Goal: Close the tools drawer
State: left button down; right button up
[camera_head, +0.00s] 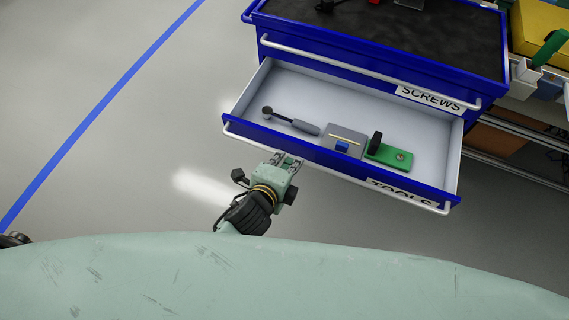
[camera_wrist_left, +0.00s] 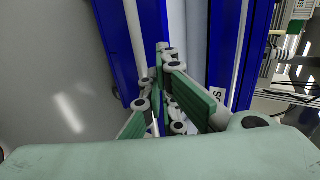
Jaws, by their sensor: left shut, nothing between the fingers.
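The tools drawer (camera_head: 225,117) is pulled open from the blue cabinet in the head view, with its "TOOLS" label on the front at the right. Inside lie a dark-headed tool, a grey block and a green piece. My left gripper (camera_head: 287,161) is shut and empty at the drawer's front, near the left part of its handle bar. In the left wrist view the gripper fingers (camera_wrist_left: 160,100) are close to the blue drawer front (camera_wrist_left: 154,25). Whether they touch it, I cannot tell. My right gripper is not in view.
The screws drawer (camera_head: 370,68) above is closed. The dark cabinet top (camera_head: 400,30) holds a few small items. A shelf with a yellow bin (camera_head: 540,25) stands at the right. The grey floor (camera_head: 120,150) at the left is clear, with a blue line.

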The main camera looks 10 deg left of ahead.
aim_at(299, 146)
pick_arm(q)
jog(key=x, duration=0.4)
jog(key=shift+w+f, duration=0.15)
jog(key=shift+w, duration=0.1)
jog(key=shift+w+d+f, duration=0.2)
jog(key=shift+w+f, duration=0.15)
jog(key=shift+w, duration=0.15)
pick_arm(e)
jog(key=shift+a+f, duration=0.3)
